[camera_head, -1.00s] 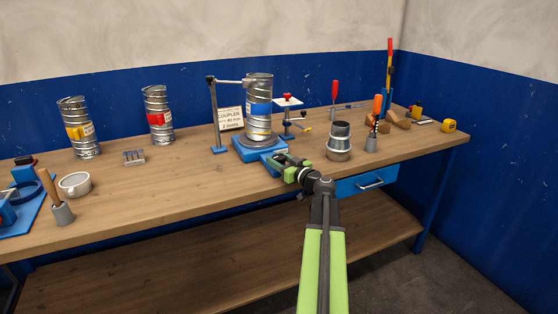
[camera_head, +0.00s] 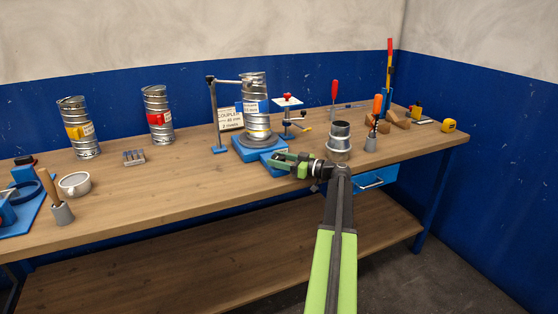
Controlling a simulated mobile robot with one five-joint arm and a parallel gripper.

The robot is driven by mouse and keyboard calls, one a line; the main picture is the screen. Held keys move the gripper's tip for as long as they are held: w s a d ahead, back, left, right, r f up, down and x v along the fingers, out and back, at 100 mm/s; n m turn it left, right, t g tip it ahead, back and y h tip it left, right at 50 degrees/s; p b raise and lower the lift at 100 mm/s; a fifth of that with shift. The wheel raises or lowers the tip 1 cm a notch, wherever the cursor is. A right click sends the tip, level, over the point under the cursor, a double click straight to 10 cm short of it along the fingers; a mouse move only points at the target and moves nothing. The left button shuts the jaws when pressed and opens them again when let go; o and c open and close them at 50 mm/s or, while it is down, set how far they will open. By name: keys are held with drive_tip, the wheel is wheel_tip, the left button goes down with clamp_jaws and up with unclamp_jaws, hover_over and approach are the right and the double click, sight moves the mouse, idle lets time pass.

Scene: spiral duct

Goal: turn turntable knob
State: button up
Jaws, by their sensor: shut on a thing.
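The turntable (camera_head: 238,149) is a blue base with a grey round plate on the workbench. A silver spiral duct (camera_head: 257,121) with a blue and white label stands upright on it. A blue block (camera_head: 267,165) juts from the front right of the base. My gripper (camera_head: 283,160), with green and dark fingers, is at this block, reaching in from the right. It is shut on the knob, which the fingers hide. My green and black arm comes up from the bottom of the picture.
A grey post (camera_head: 214,115) with an arm reaches to the duct's top. A COUPLER sign (camera_head: 230,118) stands behind. A metal coupler (camera_head: 339,136) stands close behind my wrist. A small red-topped stand (camera_head: 287,112) is right of the duct.

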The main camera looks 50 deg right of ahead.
drive_tip(key=shift+f, duration=0.1)
drive_tip(key=o, duration=1.4)
drive_tip(key=v, duration=1.7)
drive_tip(key=shift+s+d, duration=0.1)
drive_tip(key=shift+s, duration=0.15)
